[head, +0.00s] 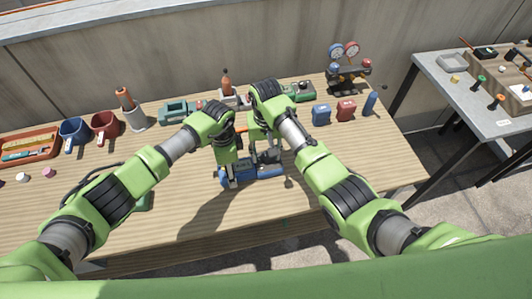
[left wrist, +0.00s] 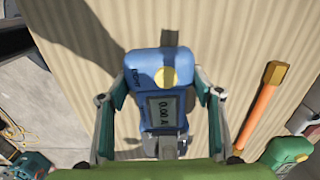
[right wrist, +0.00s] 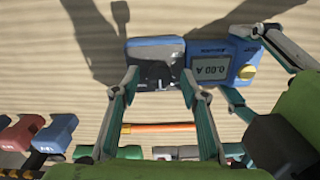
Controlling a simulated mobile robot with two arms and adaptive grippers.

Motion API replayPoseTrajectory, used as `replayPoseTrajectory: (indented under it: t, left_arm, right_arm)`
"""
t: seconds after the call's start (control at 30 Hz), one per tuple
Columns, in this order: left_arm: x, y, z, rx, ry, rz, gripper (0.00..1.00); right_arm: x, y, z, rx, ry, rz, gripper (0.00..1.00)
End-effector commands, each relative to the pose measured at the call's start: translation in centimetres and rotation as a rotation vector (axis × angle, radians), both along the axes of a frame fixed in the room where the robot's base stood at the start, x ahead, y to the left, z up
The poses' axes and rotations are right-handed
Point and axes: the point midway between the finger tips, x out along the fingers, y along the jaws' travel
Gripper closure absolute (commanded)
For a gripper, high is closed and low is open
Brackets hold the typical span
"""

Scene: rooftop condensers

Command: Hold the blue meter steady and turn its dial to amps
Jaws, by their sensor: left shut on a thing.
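The blue meter (left wrist: 141,72) lies on the wooden table, with its yellow dial (left wrist: 168,77) and a display reading "0.00 A". It also shows in the right wrist view (right wrist: 222,45). My left gripper (left wrist: 163,82) is shut on the meter, one finger on each side. My right gripper (right wrist: 160,75) is open at a dark grey part with a blue top (right wrist: 155,45) beside the meter's display end. Contact there is unclear. The dial's pointer mark is too small to read. In the head view both grippers partly cover the meter (head: 240,181).
An orange-handled tool (left wrist: 258,110) lies beside the meter. Blue and red mugs (head: 105,125), a teal case (head: 178,111) and gauges (head: 345,65) stand along the back. Blue and red blocks (head: 345,110) stand at right. The table's front is mostly clear.

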Motion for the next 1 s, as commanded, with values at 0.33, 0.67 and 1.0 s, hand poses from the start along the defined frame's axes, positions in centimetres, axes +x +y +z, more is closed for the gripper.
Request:
replayPoseTrajectory:
  t: [0.33, 0.67, 1.0]
  left_arm:
    - [-0.1, 0.0, 0.0, 0.0, 0.002, 0.0, 0.76]
    - [-0.1, 0.0, 0.0, 0.0, 0.002, 0.0, 0.76]
    - [-0.1, 0.0, 0.0, 0.0, 0.002, 0.001, 0.76]
  right_arm:
    - [0.0, 0.0, 0.8, 0.0, 0.0, 0.0, 0.6]
    - [0.1, 0.1, 7.3, 0.002, -0.004, 0.001, 0.6]
    - [0.0, 0.0, 11.7, 0.001, 0.0, 0.0, 0.6]
